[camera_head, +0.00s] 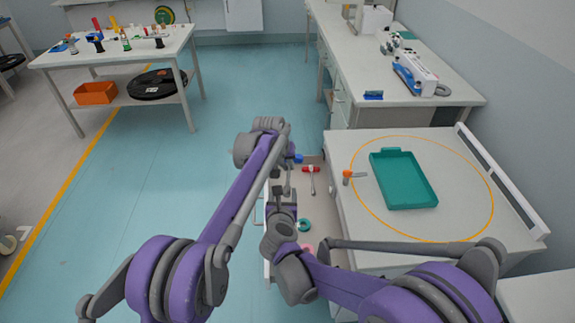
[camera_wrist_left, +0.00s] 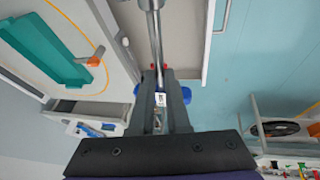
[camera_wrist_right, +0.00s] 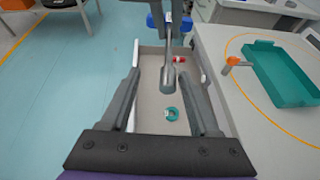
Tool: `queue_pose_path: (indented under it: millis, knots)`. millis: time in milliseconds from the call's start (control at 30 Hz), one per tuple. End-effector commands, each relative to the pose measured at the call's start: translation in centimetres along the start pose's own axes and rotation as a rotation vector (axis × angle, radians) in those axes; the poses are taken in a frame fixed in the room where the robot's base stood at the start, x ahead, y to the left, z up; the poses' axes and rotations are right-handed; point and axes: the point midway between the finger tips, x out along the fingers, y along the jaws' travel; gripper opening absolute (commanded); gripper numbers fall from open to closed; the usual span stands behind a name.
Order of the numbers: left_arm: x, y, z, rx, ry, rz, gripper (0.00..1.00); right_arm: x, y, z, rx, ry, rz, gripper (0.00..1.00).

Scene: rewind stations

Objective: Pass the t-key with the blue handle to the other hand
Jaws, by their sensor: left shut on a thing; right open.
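The t-key with the blue handle (camera_head: 298,158) is held by my left gripper (camera_head: 288,160), which is shut on it at the handle. In the left wrist view, the blue handle (camera_wrist_left: 186,95) shows beside the fingers (camera_wrist_left: 160,92) and the metal shaft (camera_wrist_left: 155,40) runs away from them. In the right wrist view, the blue handle (camera_wrist_right: 155,21) is at the top and the shaft hangs down to a socket end (camera_wrist_right: 168,78). My right gripper (camera_head: 283,192) is open below the left one. Its fingers (camera_wrist_right: 163,88) lie either side of the socket end; contact is not visible.
An open drawer (camera_wrist_right: 150,110) below holds a red-handled t-key (camera_head: 311,169), a teal ring (camera_wrist_right: 171,114) and a pink object (camera_head: 307,247). On the table to the right are an orange-handled tool (camera_head: 348,174) and a teal tray (camera_head: 404,205). Open floor lies left.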

Motion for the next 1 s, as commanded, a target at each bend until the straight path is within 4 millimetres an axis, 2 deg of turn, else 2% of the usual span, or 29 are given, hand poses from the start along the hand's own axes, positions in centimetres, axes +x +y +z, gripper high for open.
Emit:
queue_pose_path:
  millis: [167,600,800,933,1000]
  knots:
    - [0.0,-0.1,0.0,0.000,0.000,-0.001,0.00,-1.5,0.0,0.0,-0.001,0.000,0.000,0.62]
    - [0.0,-0.1,0.0,0.000,0.000,-0.001,0.00,-10.1,0.1,0.0,-0.001,0.000,0.004,0.62]
    - [0.0,-0.1,0.0,0.000,0.001,-0.002,0.00,-11.8,0.0,0.1,-0.005,-0.003,0.003,0.62]
    - [0.0,-0.1,0.0,0.000,0.001,-0.002,0.00,-12.2,-0.4,1.7,-0.092,-0.058,0.022,0.62]
    - [0.0,-0.1,0.0,0.000,0.001,-0.002,0.00,-12.5,-0.8,3.7,-0.225,-0.133,0.047,0.62]
